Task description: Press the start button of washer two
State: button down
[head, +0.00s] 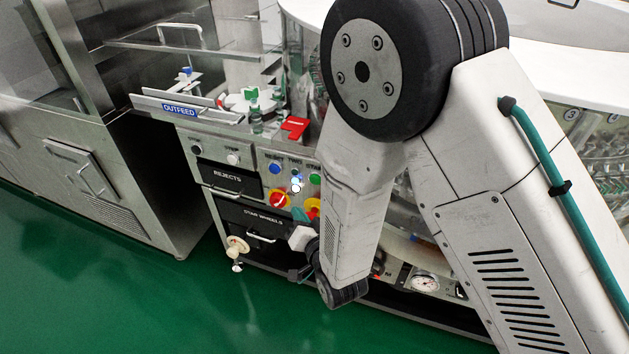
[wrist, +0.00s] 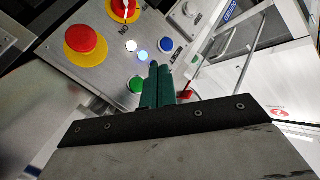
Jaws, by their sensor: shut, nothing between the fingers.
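A control panel (head: 262,185) on the washer's front shows left of my arm in the head view. It carries a green button (head: 315,180), partly beside my arm link, and a label above it that appears to begin "STAR". In the wrist view the green button (wrist: 136,84) lies just left of my gripper's (wrist: 155,66) dark green fingertips. The fingers are shut together and empty. Whether they touch the panel I cannot tell.
The panel also has a blue button (wrist: 167,45), lit white lamps (wrist: 141,55), a red mushroom button on yellow (wrist: 85,42) and a red-yellow rotary switch (head: 278,199). Drawer fronts (head: 228,178) with handles lie left and below. Green floor (head: 130,300) is clear in front.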

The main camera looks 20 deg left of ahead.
aim_at(315, 180)
jog(key=w, duration=0.8)
jog(key=shift+w+d, duration=0.35)
jog(key=shift+w, duration=0.05)
jog(key=shift+w, duration=0.15)
dwell(1.7)
jog(key=shift+w, duration=0.25)
